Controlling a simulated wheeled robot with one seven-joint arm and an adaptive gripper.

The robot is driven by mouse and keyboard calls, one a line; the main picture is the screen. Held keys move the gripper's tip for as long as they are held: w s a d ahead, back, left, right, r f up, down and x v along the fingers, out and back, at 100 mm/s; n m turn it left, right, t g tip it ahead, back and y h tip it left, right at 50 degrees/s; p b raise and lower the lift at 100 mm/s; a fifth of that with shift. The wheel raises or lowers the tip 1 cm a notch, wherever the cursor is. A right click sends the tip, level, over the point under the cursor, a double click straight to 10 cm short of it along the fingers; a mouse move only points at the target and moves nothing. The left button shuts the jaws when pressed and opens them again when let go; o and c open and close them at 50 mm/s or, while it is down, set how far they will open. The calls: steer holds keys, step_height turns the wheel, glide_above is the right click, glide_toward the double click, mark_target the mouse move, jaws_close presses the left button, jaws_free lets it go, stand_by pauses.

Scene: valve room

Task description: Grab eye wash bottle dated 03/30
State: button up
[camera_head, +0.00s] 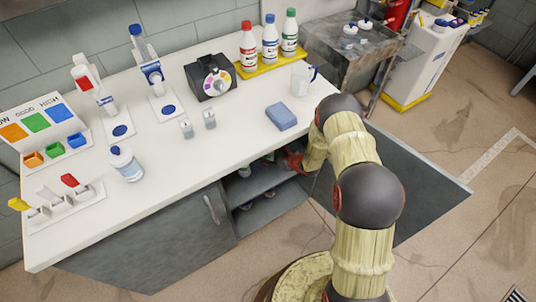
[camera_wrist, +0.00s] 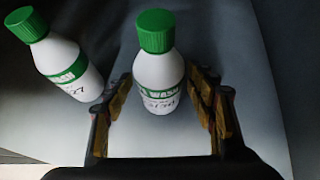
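Two white eye wash bottles with green caps and green label bands stand in the wrist view, one in the middle (camera_wrist: 157,80) and one at the left (camera_wrist: 66,62). Both carry small handwritten dates that I cannot read surely. My gripper (camera_wrist: 163,92) is open, with one finger on each side of the middle bottle. I see a gap beside both fingers. The left bottle is outside the left finger. In the head view my gripper (camera_head: 293,160) reaches into the open cabinet under the counter, where its fingers are hard to make out.
The cabinet's shelf (camera_head: 262,182) is under the white counter (camera_head: 235,130), and its open door (camera_head: 418,190) stands at the right. Several small items are dim inside. On the counter are a blue sponge (camera_head: 281,116), a clear jug (camera_head: 302,78) and bottles on a yellow tray (camera_head: 270,64).

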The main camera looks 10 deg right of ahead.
steer(key=c, duration=1.1)
steer(key=shift+c, duration=0.4)
steer(key=shift+r, duration=0.1)
